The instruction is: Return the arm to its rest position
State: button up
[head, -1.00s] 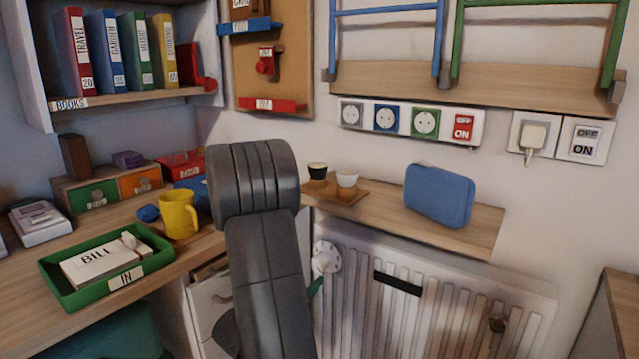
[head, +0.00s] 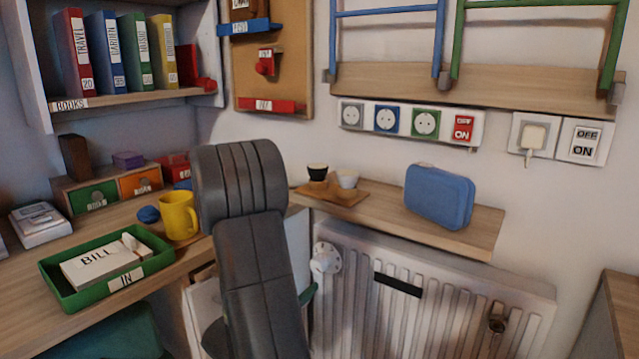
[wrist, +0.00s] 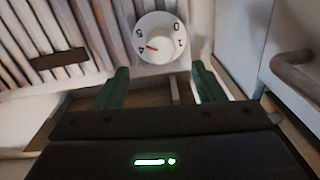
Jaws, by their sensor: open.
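My gripper (wrist: 163,88) shows in the wrist view with its two green fingers spread apart and nothing between them. Ahead of the fingers is a white radiator dial (wrist: 158,42) with numbers and a red mark at its left side. The fingers look apart from the dial. In the head view the dial (head: 325,258) sits at the radiator's upper left corner. My grey arm stands in the middle of that view, and most of my gripper is hidden behind it; a bit of green shows just right of the arm.
The white radiator (head: 450,310) is under a wooden shelf (head: 480,231) with a blue case (head: 439,196) and two cups on a small tray. A desk at left holds a green tray (head: 60,287) and a yellow mug (head: 179,215). A drawer handle (wrist: 294,72) is at right in the wrist view.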

aim_at(315, 267)
jog(key=b+x, duration=0.1)
jog(key=x, duration=0.8)
jog(key=shift+w+d, duration=0.15)
jog(key=shift+d, duration=0.1)
jog(key=shift+a+n, duration=0.15)
jog(key=shift+n, duration=0.75)
jog(key=n, duration=1)
jog(key=shift+a+n, duration=0.1)
jog(key=shift+n, duration=0.2)
jog(key=shift+n+g, duration=0.3)
jog(key=shift+n, duration=1.7)
